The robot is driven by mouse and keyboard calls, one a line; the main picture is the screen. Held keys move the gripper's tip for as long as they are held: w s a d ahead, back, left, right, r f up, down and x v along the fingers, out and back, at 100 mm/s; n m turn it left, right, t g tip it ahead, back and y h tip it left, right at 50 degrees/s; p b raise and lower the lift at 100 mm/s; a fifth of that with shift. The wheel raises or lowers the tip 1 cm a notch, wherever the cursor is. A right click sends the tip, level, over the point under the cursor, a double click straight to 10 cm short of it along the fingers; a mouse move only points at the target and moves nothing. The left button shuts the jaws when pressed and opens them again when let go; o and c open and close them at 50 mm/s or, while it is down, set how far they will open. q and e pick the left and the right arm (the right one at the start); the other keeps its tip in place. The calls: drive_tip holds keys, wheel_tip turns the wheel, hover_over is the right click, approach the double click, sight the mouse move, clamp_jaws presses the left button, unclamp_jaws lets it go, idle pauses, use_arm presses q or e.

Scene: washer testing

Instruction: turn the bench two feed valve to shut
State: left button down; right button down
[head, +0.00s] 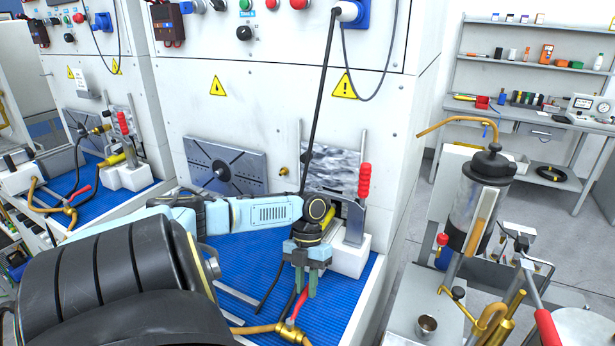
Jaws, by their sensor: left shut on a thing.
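The feed valve (291,328) of the middle bench is a brass fitting on an orange hose, with a red lever (299,305) rising from it. It sits near the front of the blue mat, at the bottom of the head view. My left gripper (303,290) points down over it, its greenish fingers shut on the red lever. The fingers hide the lever's upper end. The lever stands tilted up, angled to the hose line. My right gripper is not in view.
The blue mat (232,262) has a clamp with a red handle (364,181) on a white block at its right, near my wrist. A black hose runs beside the gripper. A similar bench (85,200) stands left; a canister (482,190) stands on a right-hand cart.

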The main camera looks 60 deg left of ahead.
use_arm(q)
drive_tip(key=c, duration=1.3)
unclamp_jaws()
drive_tip(key=b+v, duration=0.1)
drive_tip(key=v, duration=1.2)
drive_tip(key=shift+r, duration=0.15)
